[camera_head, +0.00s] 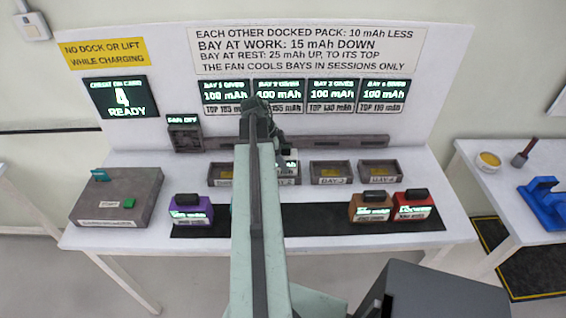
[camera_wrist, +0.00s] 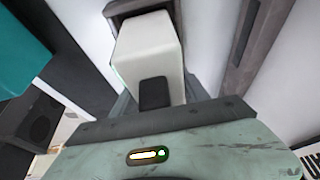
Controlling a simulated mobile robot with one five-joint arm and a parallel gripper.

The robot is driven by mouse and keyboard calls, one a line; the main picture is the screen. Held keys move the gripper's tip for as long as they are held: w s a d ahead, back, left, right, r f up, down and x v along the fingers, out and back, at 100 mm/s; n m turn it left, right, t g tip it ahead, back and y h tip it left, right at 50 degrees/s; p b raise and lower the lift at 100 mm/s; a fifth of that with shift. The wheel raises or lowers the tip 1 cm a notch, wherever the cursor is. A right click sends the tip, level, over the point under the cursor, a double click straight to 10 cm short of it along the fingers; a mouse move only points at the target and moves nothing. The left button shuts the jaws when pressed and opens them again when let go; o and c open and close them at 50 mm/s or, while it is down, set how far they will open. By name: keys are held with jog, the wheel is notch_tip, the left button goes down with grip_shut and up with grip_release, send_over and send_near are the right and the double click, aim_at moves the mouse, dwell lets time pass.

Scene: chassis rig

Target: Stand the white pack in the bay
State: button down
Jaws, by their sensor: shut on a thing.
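The white pack (camera_wrist: 150,48) fills the upper middle of the wrist view, with its dark handle (camera_wrist: 155,92) toward me. My gripper (camera_wrist: 158,104) is shut on that handle. In the head view my arm hides most of the pack; a pale part (camera_head: 291,157) shows just right of the arm, at the bay labelled BAY-2 (camera_head: 288,181). A dark bay edge (camera_wrist: 125,8) shows beyond the pack in the wrist view. I cannot tell whether the pack rests on the bay floor.
BAY-3 (camera_head: 331,172) and BAY-4 (camera_head: 380,172) look empty. A purple pack (camera_head: 190,210), a brown pack (camera_head: 371,207) and a red pack (camera_head: 414,205) stand on the black mat (camera_head: 320,220). The fan sign reads off.

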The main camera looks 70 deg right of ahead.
jog(key=shift+f, duration=0.15)
jog(key=c, duration=0.6)
grip_release()
jog(key=shift+r+p, duration=0.4)
jog(key=shift+r, duration=0.15)
jog(key=p+v, duration=1)
jog(key=v, duration=0.1)
jog(key=shift+w+a+r+p, duration=0.1)
jog(key=shift+w+r+p, duration=0.15)
jog(key=shift+p, duration=0.1)
jog(key=shift+f, duration=0.15)
